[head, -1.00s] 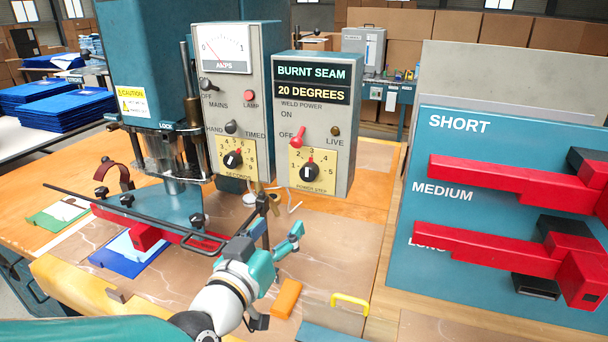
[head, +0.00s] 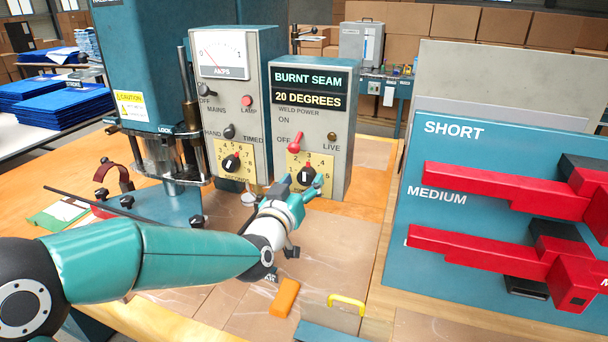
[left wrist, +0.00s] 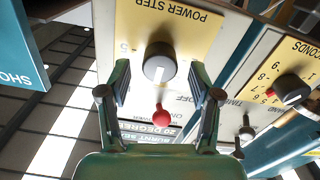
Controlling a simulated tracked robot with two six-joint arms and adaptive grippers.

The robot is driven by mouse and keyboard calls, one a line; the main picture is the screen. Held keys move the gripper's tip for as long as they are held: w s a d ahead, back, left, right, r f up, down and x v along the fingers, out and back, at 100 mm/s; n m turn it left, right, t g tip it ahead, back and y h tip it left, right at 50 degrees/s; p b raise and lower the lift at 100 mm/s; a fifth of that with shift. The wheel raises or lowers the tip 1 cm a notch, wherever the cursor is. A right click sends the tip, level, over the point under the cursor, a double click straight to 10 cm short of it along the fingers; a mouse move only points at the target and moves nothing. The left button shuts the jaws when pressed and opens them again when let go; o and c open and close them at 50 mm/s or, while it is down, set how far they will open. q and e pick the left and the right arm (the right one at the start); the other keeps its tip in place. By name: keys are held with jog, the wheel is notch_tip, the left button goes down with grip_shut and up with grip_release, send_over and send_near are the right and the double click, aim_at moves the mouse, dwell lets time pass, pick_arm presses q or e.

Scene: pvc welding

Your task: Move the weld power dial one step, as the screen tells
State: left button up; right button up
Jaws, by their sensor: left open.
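In the left wrist view, the open fingers of my left gripper (left wrist: 160,82) stand either side of the dial (left wrist: 159,63), with no contact visible. My right gripper is not in view.
A red weld power switch (head: 295,144) sits just above the dial plate, near OFF. The seconds dial (head: 231,162) is on the box to the left. An orange block (head: 284,297) and yellow handle (head: 347,303) lie below. Red bars hang on the blue board (head: 450,150) at right.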

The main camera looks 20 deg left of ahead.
pick_arm(q)
jog(key=shift+w, duration=0.75)
jog(key=c, duration=1.1)
jog(key=shift+f+n+b, duration=0.1)
jog(key=shift+n+b, duration=0.2)
jog(key=shift+b, duration=0.15)
jog(key=shift+c, duration=0.2)
jog(key=n+b, duration=0.4)
jog(key=b, duration=0.3)
jog(key=shift+f+n, duration=0.15)
jog(key=shift+n, duration=0.25)
jog(key=shift+a+n+b, duration=0.1)
jog(key=shift+n+b, duration=1.5)
jog(key=shift+n, duration=0.2)
